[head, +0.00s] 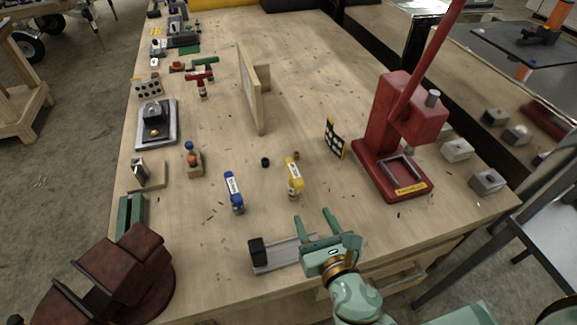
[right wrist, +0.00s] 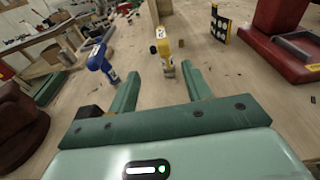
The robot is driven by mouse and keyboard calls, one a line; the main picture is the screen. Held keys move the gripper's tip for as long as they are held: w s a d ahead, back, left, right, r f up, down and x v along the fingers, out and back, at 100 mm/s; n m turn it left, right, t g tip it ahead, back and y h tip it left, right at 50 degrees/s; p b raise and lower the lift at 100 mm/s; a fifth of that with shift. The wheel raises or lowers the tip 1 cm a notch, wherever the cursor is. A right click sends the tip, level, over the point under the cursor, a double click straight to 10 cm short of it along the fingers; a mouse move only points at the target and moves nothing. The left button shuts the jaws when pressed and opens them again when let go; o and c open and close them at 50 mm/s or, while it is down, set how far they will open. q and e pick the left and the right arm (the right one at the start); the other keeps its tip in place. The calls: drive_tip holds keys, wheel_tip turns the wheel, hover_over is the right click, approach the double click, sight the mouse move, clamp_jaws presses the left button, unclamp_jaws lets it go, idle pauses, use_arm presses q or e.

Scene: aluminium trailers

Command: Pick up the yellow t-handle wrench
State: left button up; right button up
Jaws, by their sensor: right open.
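The yellow t-handle wrench (head: 293,177) stands on the wooden bench near the middle front, with a white label on its top. My right gripper (head: 313,222) is open and empty, on the near side of the wrench, its fingers pointing toward it. In the right wrist view, the yellow wrench (right wrist: 161,46) shows straight beyond the gap between the open fingers (right wrist: 159,78), apart from them. A similar blue t-handle wrench (head: 234,190) stands to its left and also shows in the right wrist view (right wrist: 99,58). My left gripper is not in view.
A red arbor press (head: 385,150) stands to the right, with a black-and-white dotted plate (head: 335,139) beside it. A grey metal slide with a black block (head: 258,252) lies left of my right gripper. A dark red vise (head: 120,275) is front left. A wooden upright (head: 250,90) stands behind.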

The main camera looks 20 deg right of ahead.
sight(299, 188)
drive_tip(key=w, duration=0.5)
drive_tip(key=shift+a+f, duration=0.1)
drive_tip(key=shift+f, duration=0.1)
drive_tip(key=w, duration=0.2)
drive_tip(key=w+f, duration=0.1)
drive_tip(key=w, duration=0.2)
drive_tip(key=shift+w, duration=0.1)
drive_tip(key=shift+w+f, duration=0.1)
drive_tip(key=shift+w, duration=0.4)
drive_tip(key=w, duration=0.3)
drive_tip(key=w+f, duration=0.1)
drive_tip(key=w, duration=0.1)
drive_tip(key=shift+b, duration=0.4)
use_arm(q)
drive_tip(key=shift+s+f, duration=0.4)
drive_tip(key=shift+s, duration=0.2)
use_arm(e)
drive_tip(key=shift+s+r, duration=0.1)
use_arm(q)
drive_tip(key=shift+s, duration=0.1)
use_arm(e)
drive_tip(key=shift+c, duration=0.3)
clamp_jaws()
